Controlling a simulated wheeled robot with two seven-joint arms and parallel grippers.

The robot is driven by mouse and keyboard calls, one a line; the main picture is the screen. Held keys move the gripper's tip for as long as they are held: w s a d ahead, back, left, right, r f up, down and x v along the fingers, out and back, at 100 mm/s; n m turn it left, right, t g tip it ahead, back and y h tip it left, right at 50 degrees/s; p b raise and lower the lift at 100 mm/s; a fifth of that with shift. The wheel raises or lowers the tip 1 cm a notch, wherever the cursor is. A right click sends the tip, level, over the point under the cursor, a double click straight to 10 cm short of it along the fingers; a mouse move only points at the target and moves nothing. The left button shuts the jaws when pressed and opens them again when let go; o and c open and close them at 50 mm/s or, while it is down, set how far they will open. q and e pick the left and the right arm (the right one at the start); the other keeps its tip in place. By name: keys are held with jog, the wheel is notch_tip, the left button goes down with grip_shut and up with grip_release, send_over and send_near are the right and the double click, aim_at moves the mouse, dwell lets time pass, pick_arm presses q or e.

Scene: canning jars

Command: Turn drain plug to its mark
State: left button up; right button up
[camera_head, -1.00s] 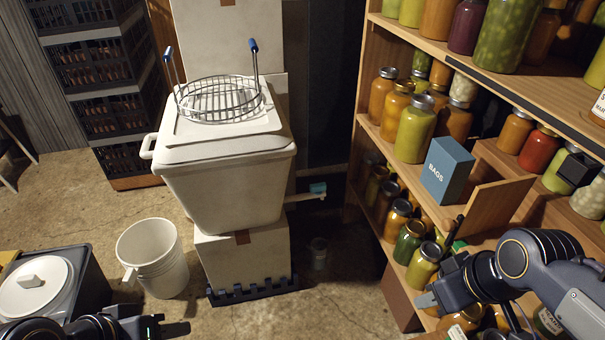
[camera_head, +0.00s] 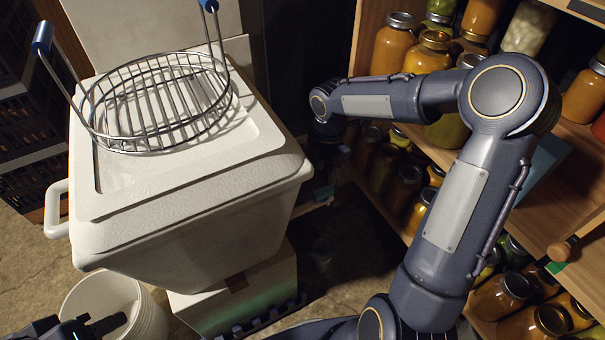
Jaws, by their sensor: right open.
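The white cooler (camera_head: 195,215) stands on a white box (camera_head: 240,300), with its right side toward the shelves. Its drain spout (camera_head: 322,194) sticks out low on that right side, dim and in shadow. The teal plug seen there earlier is hard to make out, and its turn and mark cannot be read. My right gripper (camera_head: 338,156) hangs down beside the cooler's right side, near the spout; it is open, and contact with the plug cannot be told. My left gripper (camera_head: 92,326) is partly in view at the bottom left, over the bucket's edge.
A wire basket (camera_head: 160,105) with upright handles sits on the cooler lid. A white bucket (camera_head: 118,300) stands at lower left. Shelves of filled jars (camera_head: 425,52) stand close on the right, behind my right arm. A narrow floor gap lies between cooler and shelves.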

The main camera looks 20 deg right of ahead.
aim_at(324, 190)
jog(key=shift+w+f, duration=0.25)
notch_tip(324, 190, down, 8)
jog(key=b, duration=0.3)
jog(key=shift+s+r, duration=0.1)
jog(key=shift+r, duration=0.15)
grip_shut()
